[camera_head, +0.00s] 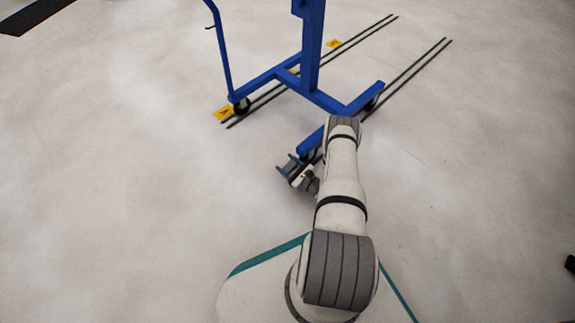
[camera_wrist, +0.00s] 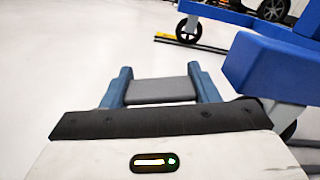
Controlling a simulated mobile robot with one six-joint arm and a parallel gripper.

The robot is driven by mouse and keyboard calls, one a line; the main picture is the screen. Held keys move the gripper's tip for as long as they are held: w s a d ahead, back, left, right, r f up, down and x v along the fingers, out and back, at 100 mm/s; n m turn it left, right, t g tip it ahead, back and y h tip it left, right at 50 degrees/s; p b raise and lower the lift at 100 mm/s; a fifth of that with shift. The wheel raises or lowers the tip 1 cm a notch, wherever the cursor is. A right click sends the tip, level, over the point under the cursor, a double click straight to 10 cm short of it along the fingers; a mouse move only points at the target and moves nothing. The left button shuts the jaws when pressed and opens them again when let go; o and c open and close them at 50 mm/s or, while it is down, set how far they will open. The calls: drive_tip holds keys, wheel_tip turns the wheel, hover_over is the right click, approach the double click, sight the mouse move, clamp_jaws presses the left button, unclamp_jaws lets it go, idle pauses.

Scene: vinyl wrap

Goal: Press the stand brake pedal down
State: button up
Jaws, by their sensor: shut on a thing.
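The blue stand (camera_head: 312,55) is upright on the floor in the head view; its near leg end is close to my gripper. The leg also shows large at the right of the wrist view (camera_wrist: 272,72). My gripper (camera_head: 287,165) is low, just left of that leg end. In the wrist view its two blue fingers (camera_wrist: 160,74) stand apart with a flat grey bar (camera_wrist: 160,91) between them, and it is shut on this bar. I cannot tell whether the bar is the brake pedal. No other pedal can be made out; my arm hides part of the leg.
Dark parallel floor strips (camera_head: 410,75) run under the stand, with yellow markers (camera_head: 222,113) beside them. A caster (camera_head: 242,106) supports the stand's left corner.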

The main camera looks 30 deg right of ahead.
drive_tip(key=shift+d, duration=0.15)
drive_tip(key=o, duration=1)
drive_tip(key=shift+s, duration=0.1)
drive_tip(key=p+v, duration=0.2)
drive_tip(key=v, duration=0.5)
drive_tip(key=shift+r+p, duration=0.1)
drive_tip(key=shift+p, duration=0.25)
drive_tip(key=shift+s, duration=0.3)
